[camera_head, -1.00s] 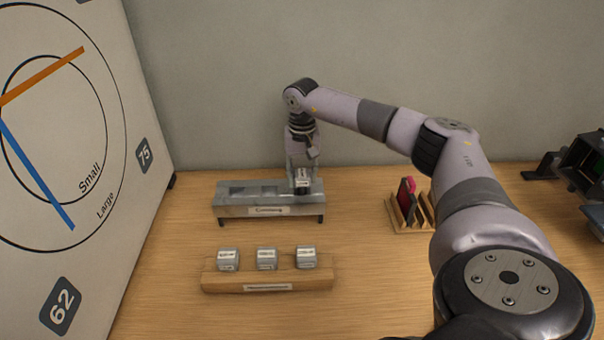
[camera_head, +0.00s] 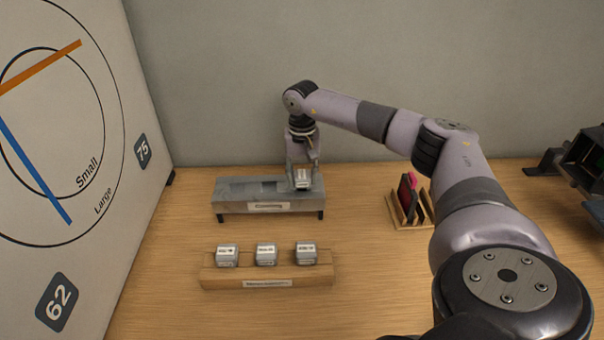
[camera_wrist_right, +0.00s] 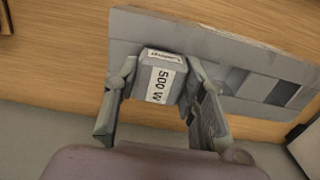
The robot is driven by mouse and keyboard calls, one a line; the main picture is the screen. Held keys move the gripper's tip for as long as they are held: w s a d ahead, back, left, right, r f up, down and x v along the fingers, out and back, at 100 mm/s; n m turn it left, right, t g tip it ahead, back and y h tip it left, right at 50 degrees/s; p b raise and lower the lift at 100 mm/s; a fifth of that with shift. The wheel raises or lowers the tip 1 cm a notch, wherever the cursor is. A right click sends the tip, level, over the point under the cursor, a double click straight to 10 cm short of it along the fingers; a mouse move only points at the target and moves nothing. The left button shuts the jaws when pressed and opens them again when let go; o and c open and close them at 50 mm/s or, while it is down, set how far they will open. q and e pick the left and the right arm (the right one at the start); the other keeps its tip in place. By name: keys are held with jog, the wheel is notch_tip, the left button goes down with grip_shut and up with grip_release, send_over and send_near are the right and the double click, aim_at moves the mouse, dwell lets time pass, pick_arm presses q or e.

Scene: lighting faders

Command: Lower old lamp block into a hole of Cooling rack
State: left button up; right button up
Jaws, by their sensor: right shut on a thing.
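The cooling rack (camera_head: 232,207) is a grey metal stand on short dark legs, labelled on its front, with dark holes along its top. My right gripper (camera_head: 303,178) is at the rack's right end, shut on the old lamp block (camera_head: 302,181), a grey block with a white label. In the right wrist view the block (camera_wrist_right: 160,78) reads "500 W" and sits between both fingers of the gripper (camera_wrist_right: 158,95). The rack (camera_wrist_right: 225,50) lies right beneath it there, with holes to the right. Whether the block's lower end is inside a hole is hidden. My left gripper is not in view.
A wooden holder (camera_head: 225,276) with several labelled grey blocks stands in front of the rack. A small wooden stand (camera_head: 405,223) with red and dark plates is to the right. A large dial board (camera_head: 110,120) stands at left. The table between is clear.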

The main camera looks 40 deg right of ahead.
jog(key=shift+f, duration=0.2)
jog(key=o, duration=1.1)
jog(key=shift+o, duration=0.2)
jog(key=o, duration=0.6)
jog(key=shift+r, duration=0.1)
jog(key=shift+r+p, duration=2.85)
jog(key=shift+r, duration=1.1)
